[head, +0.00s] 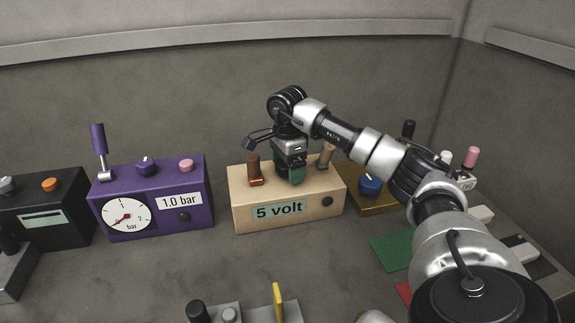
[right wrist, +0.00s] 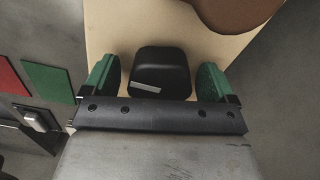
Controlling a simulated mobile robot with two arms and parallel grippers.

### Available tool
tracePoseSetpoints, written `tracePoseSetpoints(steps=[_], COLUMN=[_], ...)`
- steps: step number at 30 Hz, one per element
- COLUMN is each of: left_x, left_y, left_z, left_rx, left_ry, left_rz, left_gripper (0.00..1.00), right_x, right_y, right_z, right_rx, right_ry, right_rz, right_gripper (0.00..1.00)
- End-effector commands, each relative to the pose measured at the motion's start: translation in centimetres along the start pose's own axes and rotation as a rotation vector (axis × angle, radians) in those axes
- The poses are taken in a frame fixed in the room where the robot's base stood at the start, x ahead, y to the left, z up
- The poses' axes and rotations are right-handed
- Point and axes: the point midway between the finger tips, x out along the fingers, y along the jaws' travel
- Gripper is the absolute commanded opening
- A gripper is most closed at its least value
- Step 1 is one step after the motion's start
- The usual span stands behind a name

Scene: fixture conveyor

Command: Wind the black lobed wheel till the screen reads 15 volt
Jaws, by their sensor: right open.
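The beige box (head: 240,207) has a screen (head: 278,209) that reads 5 volt. My right gripper (head: 291,174) points down over the top of this box, between a red-brown handle (head: 254,171) and a light brown handle (head: 326,155). In the right wrist view the black lobed wheel (right wrist: 162,68), with a pale mark on it, sits between the green fingers. The gripper is open, with a gap on each side of the wheel. In the head view the wheel is hidden by the gripper. My left gripper is out of view.
A purple box (head: 160,219) with a dial and a 1.0 bar label stands to the left, and a black box (head: 62,222) is farther left. A brown box with a blue knob (head: 370,184) stands close on the right. A green mat (head: 390,250) lies in front of it.

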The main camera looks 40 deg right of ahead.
Motion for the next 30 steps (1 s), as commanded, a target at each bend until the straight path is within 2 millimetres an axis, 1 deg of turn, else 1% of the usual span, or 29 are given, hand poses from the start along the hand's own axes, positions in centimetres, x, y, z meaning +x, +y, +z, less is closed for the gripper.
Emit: tracePoseSetpoints(steps=[5, 8, 12, 15, 23, 30], left_x=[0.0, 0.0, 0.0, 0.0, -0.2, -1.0], left_y=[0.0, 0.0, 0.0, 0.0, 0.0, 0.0], left_z=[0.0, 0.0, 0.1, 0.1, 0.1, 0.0], left_rx=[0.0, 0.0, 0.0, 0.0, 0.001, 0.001], left_ry=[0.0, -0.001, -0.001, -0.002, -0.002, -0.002], left_rz=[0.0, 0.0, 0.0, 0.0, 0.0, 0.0], left_gripper=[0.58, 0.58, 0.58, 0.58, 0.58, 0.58], right_x=[0.0, 0.0, 0.0, 0.0, -0.1, -0.2], right_y=[0.0, 0.0, 0.0, 0.0, 0.0, 0.0], right_z=[0.0, 0.0, 0.0, 0.0, 0.0, 0.0], right_rx=[0.0, 0.0, 0.0, 0.0, 0.026, 0.147], right_ry=[0.0, 0.0, 0.0, 0.0, 0.0, 0.0], right_rz=[0.0, 0.0, 0.0, 0.0, 0.001, 0.002], right_gripper=[0.87, 0.73, 0.52, 0.38, 0.38, 0.38])
